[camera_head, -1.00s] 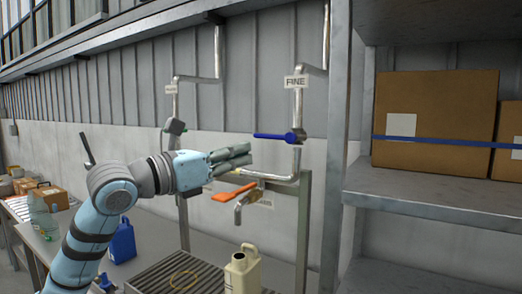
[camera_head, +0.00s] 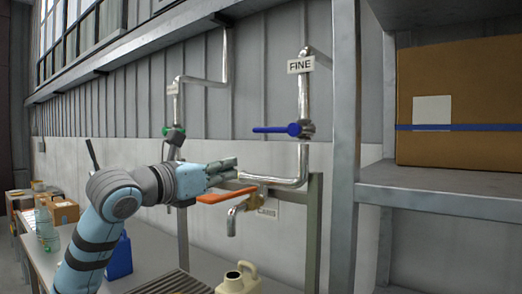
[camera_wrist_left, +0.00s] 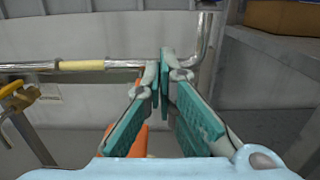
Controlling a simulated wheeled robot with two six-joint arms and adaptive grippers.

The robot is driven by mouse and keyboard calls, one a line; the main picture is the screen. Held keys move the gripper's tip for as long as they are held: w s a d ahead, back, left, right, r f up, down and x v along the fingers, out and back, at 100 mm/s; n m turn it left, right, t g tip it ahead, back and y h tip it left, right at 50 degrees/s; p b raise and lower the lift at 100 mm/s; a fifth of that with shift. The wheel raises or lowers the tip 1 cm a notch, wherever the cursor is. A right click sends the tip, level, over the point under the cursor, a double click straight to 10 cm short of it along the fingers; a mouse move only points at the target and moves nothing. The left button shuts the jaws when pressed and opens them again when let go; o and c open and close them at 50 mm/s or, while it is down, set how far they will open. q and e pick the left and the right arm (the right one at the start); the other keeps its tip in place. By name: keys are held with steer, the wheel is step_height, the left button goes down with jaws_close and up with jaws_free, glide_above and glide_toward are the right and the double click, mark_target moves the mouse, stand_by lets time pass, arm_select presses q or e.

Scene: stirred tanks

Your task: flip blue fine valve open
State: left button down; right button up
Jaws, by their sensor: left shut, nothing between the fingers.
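The blue fine valve lever (camera_head: 272,129) lies level and points left from its blue hub (camera_head: 296,129), across the upright pipe below the FINE sign (camera_head: 301,65). My left gripper (camera_head: 233,168) is shut and empty, below and left of the blue lever and apart from it. The wrist view shows its fingers (camera_wrist_left: 160,62) closed together at the tips. The blue lever is not seen in the wrist view. My right gripper is not in view.
An orange lever (camera_head: 225,196) on a brass tap (camera_head: 238,212) sits just below my left gripper. A second valve (camera_head: 175,136) with a green part is on the left pipe. A metal shelf post (camera_head: 345,150) and cardboard box (camera_head: 455,105) stand right. A cream jug (camera_head: 240,280) is below.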

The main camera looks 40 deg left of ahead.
mark_target(271, 130)
arm_select(q)
steer(key=shift+a, duration=0.1)
steer(key=w+r+p, duration=0.4)
steer(key=w+p, duration=0.2)
steer(key=w, duration=0.4)
steer(key=shift+w+r+p, duration=0.25)
steer(key=shift+r+p, duration=0.05)
steer(key=shift+p, duration=0.05)
steer(key=shift+w+f, duration=0.1)
steer(key=shift+a, duration=0.15)
